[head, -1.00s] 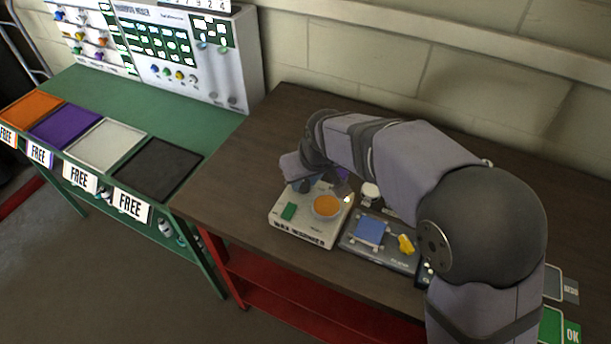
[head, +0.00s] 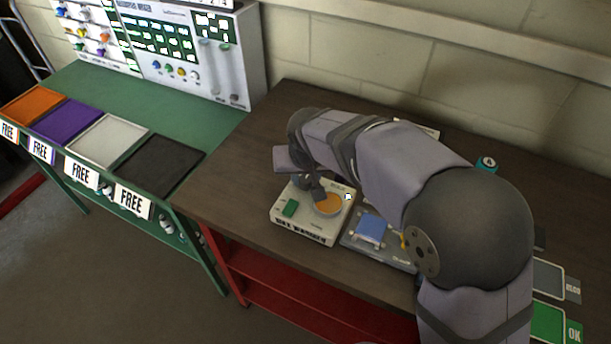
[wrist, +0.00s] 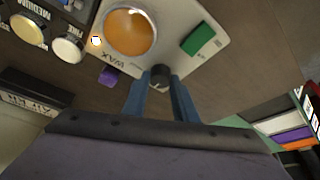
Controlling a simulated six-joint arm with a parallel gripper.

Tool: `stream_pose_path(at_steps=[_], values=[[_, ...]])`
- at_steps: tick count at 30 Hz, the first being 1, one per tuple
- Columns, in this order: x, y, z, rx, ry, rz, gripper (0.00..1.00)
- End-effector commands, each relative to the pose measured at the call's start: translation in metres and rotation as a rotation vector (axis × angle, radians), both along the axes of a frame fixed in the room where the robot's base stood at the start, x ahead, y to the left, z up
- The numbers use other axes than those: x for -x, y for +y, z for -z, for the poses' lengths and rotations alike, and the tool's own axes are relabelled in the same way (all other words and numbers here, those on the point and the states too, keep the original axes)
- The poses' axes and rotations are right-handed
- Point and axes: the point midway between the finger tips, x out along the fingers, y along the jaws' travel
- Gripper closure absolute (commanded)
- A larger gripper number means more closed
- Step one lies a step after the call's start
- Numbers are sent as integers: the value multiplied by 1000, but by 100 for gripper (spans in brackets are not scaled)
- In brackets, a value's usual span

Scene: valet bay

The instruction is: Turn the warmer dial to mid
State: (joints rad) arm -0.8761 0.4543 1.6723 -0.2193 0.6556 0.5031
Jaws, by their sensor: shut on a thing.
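The wax warmer (head: 303,228) is a pale box near the left end of the brown bench, with a round orange wax pot (head: 328,204) and a green switch (head: 290,207) on top. In the wrist view the warmer (wrist: 189,17) shows the orange pot (wrist: 129,32), the green switch (wrist: 198,39) and a small dark dial (wrist: 159,74) at its edge. My gripper (wrist: 160,88) has its two blue fingers on either side of the dial, shut on it. In the head view my wrist hides the dial. The dial's mark is too small to read.
A grey device with a blue pad (head: 371,229) stands right of the warmer. A purple piece (wrist: 109,77) lies beside the warmer. Coloured trays, including a black one (head: 160,166), line the green table at left. Green and grey cards (head: 547,322) lie at the bench's right.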

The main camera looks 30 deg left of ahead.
Motion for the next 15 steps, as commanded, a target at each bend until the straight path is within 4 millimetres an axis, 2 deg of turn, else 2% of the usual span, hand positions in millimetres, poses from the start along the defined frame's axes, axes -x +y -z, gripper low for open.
stream_pose_path(at_steps=[2, 3, 4, 15], values=[[0, 0, -1, -2, -1, 0, 97], [0, 0, -1, -2, -1, 0, 65], [0, 0, -1, -2, -1, 0, 58], [1, 0, -2, -1, -1, -1, 56]])
